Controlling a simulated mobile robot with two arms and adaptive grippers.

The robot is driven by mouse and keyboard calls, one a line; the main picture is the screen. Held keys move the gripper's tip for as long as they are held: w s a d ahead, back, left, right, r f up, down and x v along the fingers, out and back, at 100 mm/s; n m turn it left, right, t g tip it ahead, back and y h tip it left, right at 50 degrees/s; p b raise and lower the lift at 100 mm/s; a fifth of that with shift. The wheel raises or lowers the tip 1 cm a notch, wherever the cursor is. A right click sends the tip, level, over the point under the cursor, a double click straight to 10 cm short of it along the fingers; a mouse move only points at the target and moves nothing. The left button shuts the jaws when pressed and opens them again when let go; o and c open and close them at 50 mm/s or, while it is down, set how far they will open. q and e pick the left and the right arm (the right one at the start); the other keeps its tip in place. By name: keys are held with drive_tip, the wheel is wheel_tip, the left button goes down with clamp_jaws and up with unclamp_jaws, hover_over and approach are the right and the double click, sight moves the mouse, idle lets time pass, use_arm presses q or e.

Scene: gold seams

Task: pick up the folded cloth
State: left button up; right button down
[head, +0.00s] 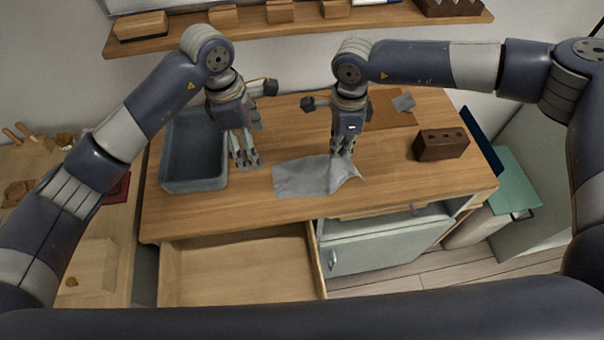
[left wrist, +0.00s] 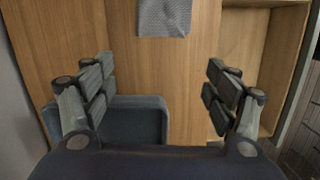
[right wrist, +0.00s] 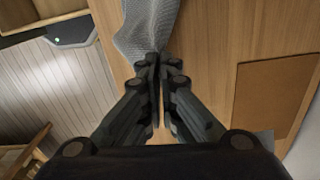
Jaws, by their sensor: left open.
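The folded cloth (head: 300,177), grey and thin, lies on the wooden worktop (head: 410,185) near its front edge. Its right end is creased and lifted at the fingertips of my right gripper (head: 343,153). In the right wrist view the fingers (right wrist: 160,65) are closed together on the gathered cloth (right wrist: 145,30). My left gripper (head: 245,160) is open and empty above the worktop, left of the cloth and beside the grey tray. In the left wrist view its fingers (left wrist: 160,92) are wide apart and the cloth (left wrist: 165,16) shows at the top edge.
The grey tray (head: 195,186) stands at the worktop's left. An open, empty drawer (head: 240,268) juts out below the front edge. A dark brown block with holes (head: 441,145) stands at right. A small grey piece (head: 403,102) lies on a brown mat (head: 388,112) behind.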

use_arm(q)
wheel_tip(320, 180, up, 9)
drive_tip(key=a, duration=0.1)
drive_tip(key=shift+a, duration=0.2)
use_arm(e)
drive_tip(key=c, duration=2.3)
unclamp_jaws()
drive_tip(key=o, duration=0.5)
drive_tip(key=o, duration=1.3)
use_arm(q)
drive_tip(key=shift+r, duration=0.1)
use_arm(e)
drive_tip(key=shift+r, duration=0.1)
use_arm(q)
drive_tip(key=shift+r+p, duration=1.2)
drive_tip(key=shift+p, duration=0.05)
use_arm(e)
drive_tip(key=shift+r, duration=2.65)
